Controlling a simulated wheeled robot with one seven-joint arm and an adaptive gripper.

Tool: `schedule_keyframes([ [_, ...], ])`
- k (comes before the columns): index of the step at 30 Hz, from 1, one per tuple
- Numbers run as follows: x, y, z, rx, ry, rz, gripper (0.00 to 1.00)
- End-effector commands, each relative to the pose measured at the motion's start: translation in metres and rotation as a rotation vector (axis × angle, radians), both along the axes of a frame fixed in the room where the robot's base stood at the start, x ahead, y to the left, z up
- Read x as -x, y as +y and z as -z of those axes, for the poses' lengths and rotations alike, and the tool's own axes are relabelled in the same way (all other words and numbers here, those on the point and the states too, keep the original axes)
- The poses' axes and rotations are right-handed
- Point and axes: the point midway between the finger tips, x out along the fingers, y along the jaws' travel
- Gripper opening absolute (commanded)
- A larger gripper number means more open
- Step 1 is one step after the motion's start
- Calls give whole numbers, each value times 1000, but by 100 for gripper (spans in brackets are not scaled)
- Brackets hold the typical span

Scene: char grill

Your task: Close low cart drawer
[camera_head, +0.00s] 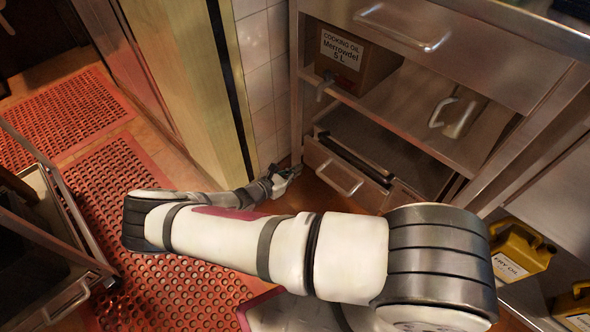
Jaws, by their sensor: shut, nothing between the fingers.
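The low drawer (355,192) of the steel cart (470,150) is pulled out, with its dark open top visible behind the front panel. A metal bar handle (338,180) is on its front. My gripper (290,173) is shut and empty, just left of the drawer's left front corner and low near the tiled wall. I cannot tell whether it touches the drawer. My white arm crosses the lower middle of the picture and hides the floor in front of the cart.
A cooking oil box (352,60) and a metal jug (458,112) stand on the shelf above. An upper drawer handle (402,28) juts out. Yellow fry oil jugs (520,252) are at right. A red perforated mat (125,205) covers the left floor; another steel unit (42,250) stands there.

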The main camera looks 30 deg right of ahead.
Motion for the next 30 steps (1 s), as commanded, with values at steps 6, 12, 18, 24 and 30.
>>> schedule_keyframes([
  [6,-14,-41,17,2,1,3,0],
  [12,-26,-73,24,1,1,3,0],
  [18,-33,-94,22,1,1,2,0],
  [24,-36,-100,21,0,2,0,0],
  [30,-36,-100,21,-1,2,1,0],
])
